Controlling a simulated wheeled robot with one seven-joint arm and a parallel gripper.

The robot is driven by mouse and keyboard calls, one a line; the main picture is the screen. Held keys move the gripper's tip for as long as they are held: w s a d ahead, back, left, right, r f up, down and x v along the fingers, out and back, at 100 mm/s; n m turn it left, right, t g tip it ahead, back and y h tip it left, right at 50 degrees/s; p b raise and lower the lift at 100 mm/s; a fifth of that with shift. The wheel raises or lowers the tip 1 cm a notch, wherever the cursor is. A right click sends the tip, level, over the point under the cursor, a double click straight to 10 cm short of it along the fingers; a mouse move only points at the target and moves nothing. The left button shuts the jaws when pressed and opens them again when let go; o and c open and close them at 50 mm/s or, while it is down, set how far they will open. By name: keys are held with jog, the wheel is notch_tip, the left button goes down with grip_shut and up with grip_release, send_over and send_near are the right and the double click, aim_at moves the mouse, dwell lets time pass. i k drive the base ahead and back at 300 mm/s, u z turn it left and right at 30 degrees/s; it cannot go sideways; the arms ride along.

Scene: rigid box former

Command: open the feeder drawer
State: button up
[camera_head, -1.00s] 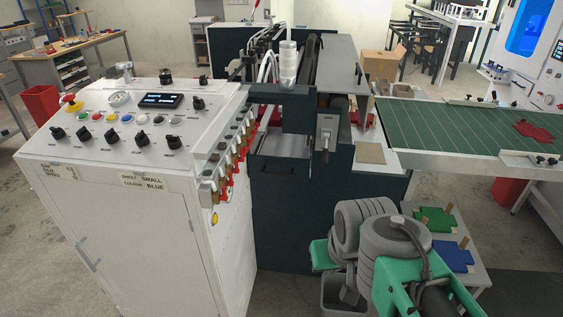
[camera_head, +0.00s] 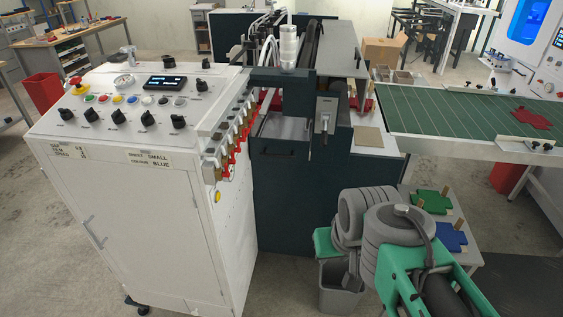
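The feeder machine is a dark blue-green block in the middle of the head view. Its front has a drawer-like dark panel (camera_head: 272,160) with a thin dark handle (camera_head: 278,152) near its top edge. A pale metal tray surface (camera_head: 284,127) shows just above and behind this panel. The panel looks flush with the machine front; I cannot tell for sure how far it is shut. My folded grey and green arm fills the lower right, apart from the panel. My gripper's fingertips cannot be made out.
A white control cabinet (camera_head: 130,210) with knobs and a display stands close on the left. Red-handled valves (camera_head: 232,140) line its right side. A grey bin (camera_head: 340,290) stands on the floor near my arm. A green-topped conveyor (camera_head: 450,125) reaches right.

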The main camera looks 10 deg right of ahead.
aim_at(285, 131)
jog(key=k, duration=1.15)
jog(key=u, duration=0.7)
jog(key=i, duration=2.15)
jog(key=z, duration=0.05)
